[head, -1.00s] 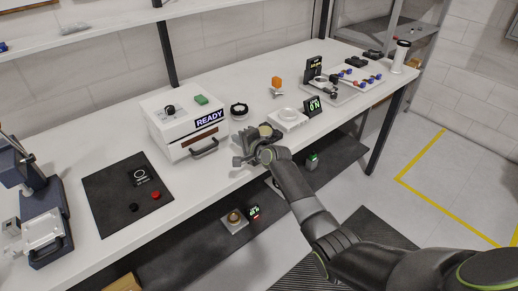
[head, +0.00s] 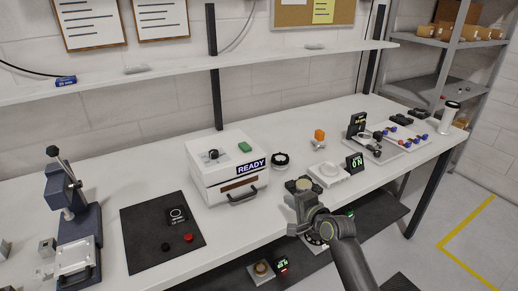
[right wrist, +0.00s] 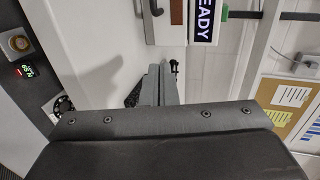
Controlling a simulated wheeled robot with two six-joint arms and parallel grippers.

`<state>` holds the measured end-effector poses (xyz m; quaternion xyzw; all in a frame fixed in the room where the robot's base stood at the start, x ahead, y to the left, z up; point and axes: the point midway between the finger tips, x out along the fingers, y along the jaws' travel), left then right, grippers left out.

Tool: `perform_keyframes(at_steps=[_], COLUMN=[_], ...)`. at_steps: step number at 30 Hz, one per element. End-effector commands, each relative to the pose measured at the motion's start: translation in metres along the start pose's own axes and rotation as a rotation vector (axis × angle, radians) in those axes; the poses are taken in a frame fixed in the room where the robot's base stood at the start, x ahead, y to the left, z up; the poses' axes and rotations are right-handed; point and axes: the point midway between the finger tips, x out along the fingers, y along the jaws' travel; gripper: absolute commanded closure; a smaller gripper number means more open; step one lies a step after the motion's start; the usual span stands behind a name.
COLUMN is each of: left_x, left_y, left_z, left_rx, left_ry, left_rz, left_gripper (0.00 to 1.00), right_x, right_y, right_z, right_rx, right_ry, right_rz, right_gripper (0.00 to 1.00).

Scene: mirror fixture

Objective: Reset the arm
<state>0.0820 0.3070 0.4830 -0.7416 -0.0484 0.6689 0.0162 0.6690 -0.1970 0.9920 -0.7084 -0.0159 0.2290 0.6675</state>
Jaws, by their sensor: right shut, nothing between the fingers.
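My right gripper (head: 298,190) is over the front edge of the white workbench (head: 150,262), to the right of the white box marked READY (head: 228,178). In the right wrist view its fingers (right wrist: 161,84) are together with nothing between them. The READY box shows at the top of that view (right wrist: 202,22). My left gripper is in neither view.
A dark mat (head: 150,232) with a red button (head: 188,237) lies left of the box. A blue press (head: 80,225) stands at the far left. A black ring (head: 280,160), a white fixture (head: 328,174) and a display (head: 355,163) stand to the right. A shelf (head: 180,69) runs above.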

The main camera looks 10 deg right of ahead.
Motion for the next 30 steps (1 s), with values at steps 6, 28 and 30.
perform_keyframes(at_steps=[6,28,30], left_x=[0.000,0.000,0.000], left_y=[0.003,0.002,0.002], left_z=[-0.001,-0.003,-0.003], left_rx=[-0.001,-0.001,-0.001], left_ry=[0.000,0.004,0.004], left_rz=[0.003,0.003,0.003], left_gripper=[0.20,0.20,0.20], right_x=[-0.040,-0.346,-0.365], right_y=[0.056,0.227,0.230], right_z=[0.007,0.044,0.047], right_rx=[-0.197,-1.135,-1.169], right_ry=[0.001,-0.316,-0.351], right_rz=[0.134,0.929,0.971], right_gripper=[1.00,1.00,1.00])
